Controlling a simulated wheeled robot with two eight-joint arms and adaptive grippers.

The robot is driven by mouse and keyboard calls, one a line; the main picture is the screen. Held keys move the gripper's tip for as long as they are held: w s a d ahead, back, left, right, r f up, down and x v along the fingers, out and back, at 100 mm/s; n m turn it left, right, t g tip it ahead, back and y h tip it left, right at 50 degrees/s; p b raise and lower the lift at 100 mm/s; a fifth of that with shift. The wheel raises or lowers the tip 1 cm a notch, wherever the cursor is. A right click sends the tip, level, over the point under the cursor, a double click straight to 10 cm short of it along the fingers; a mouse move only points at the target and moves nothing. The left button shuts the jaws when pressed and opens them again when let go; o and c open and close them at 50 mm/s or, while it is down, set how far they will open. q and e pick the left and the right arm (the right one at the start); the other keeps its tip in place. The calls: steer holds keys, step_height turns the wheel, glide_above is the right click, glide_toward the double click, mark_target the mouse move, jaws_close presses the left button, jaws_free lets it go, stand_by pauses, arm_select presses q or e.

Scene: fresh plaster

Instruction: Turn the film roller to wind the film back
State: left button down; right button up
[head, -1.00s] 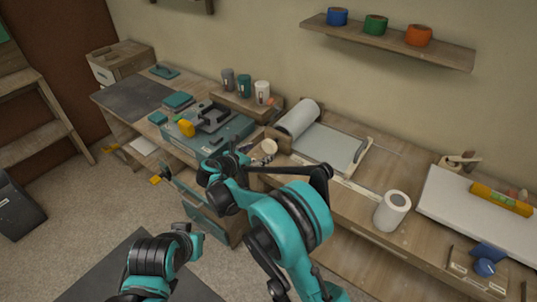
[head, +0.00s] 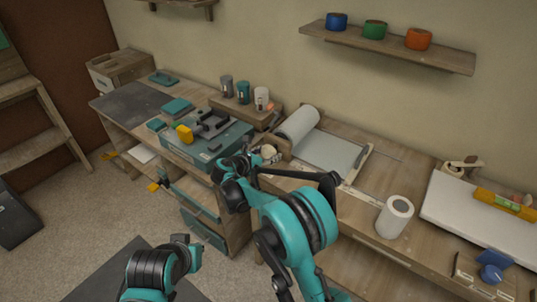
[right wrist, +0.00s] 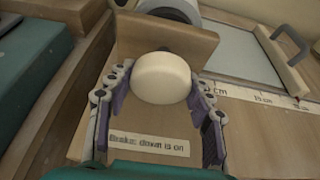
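The film roller (head: 298,123) is a pale roll in a wooden stand on the bench, with a sheet running right from it. Its round cream knob (right wrist: 163,78) sticks out from the wooden end plate (right wrist: 190,43) in the right wrist view. The knob also shows in the head view (head: 270,153), partly hidden by the gripper. My right gripper (right wrist: 161,84) is open around the knob, one finger on each side. The fingertips are very close to its rim; I cannot tell whether they touch. My left arm is at the lower left; its gripper fingers do not show.
A label reading "Brake: down is on" (right wrist: 149,145) lies below the knob. A teal case (head: 200,147) stands left of the roller, with several cups behind it. A white roll (head: 395,216) stands to the right on the bench. A shelf (head: 385,45) hangs above.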

stand_by(0.3)
steer(key=shift+m+t+y, duration=0.5)
steer(key=shift+m, duration=0.5)
steer(key=shift+m+t+y+b, duration=0.3)
steer(key=shift+m+t+y, duration=0.1)
steer(key=shift+m, duration=0.6)
steer(key=m+t+y+b, duration=0.1)
steer(key=m, duration=0.2)
steer(key=shift+w+t, duration=0.1)
steer(key=shift+t, duration=0.3)
steer(key=shift+a+m+t+y+b, duration=0.1)
steer(key=shift+m+t+y+b, duration=0.4)
steer(key=shift+m, duration=0.6)
steer(key=m+t, duration=0.2)
steer(key=m, duration=0.2)
steer(key=shift+r+m, duration=0.1)
steer(key=shift+m, duration=0.3)
steer(key=m+t, duration=0.1)
steer(key=m, duration=0.1)
steer(key=m+t+h, duration=0.1)
steer(key=m, duration=0.2)
steer(key=shift+r+h, duration=0.1)
steer(key=shift+h, duration=0.2)
steer(key=shift+m, duration=0.4)
